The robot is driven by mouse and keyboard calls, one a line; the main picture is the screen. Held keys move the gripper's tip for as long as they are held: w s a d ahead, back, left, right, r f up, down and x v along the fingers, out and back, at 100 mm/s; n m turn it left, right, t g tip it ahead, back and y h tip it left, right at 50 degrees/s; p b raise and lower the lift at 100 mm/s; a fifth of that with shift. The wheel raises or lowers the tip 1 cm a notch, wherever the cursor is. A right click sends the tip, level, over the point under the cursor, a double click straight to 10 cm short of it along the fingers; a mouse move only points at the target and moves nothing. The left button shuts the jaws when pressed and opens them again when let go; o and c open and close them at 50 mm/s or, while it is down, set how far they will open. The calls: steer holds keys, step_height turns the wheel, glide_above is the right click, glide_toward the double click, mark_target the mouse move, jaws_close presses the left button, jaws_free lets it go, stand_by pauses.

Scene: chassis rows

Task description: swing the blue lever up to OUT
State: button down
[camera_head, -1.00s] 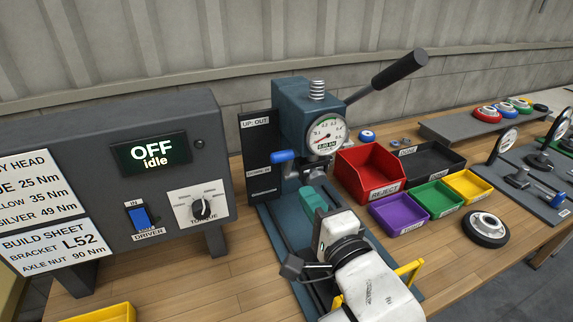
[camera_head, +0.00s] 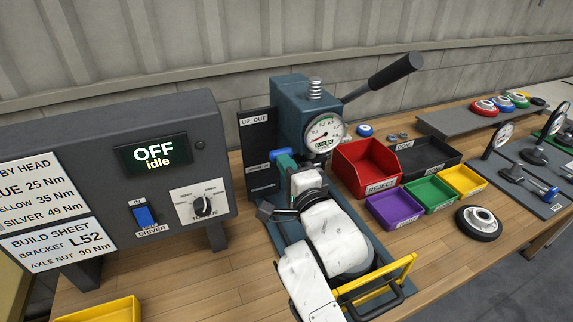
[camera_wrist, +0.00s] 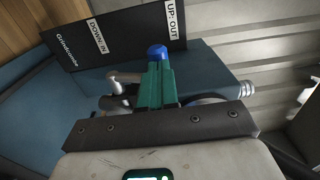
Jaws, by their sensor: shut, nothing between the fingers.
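The blue lever's knob (camera_head: 283,152) is beside the dark label plate (camera_head: 256,143) on the press, near the lower DOWN: IN label and below UP: OUT. In the wrist view the blue knob (camera_wrist: 157,52) shows just beyond the teal fingertips of my gripper (camera_wrist: 155,68). The fingers are shut together with nothing between them. They are at the knob or very close; I cannot tell whether they touch it. In the head view my gripper (camera_head: 287,162) is just below the knob, and my wrist hides part of the press behind it.
The press body (camera_head: 304,112) with its gauge (camera_head: 324,132) and long black handle (camera_head: 383,77) stands close to my gripper. The red REJECT bin (camera_head: 367,165) is to its right. The grey control box (camera_head: 90,122), showing OFF idle, is to the left.

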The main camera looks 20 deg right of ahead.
mark_target(281, 150)
steer(key=shift+w+r+g+p, duration=0.3)
steer(key=shift+r+p, duration=0.2)
steer(key=shift+p, duration=0.55)
steer(key=w+g+p, duration=0.1)
steer(key=p, duration=0.1)
steer(key=w+r+g+p, duration=0.1)
steer(key=p, duration=0.1)
steer(key=shift+w, duration=0.3)
steer(key=shift+s, duration=0.1)
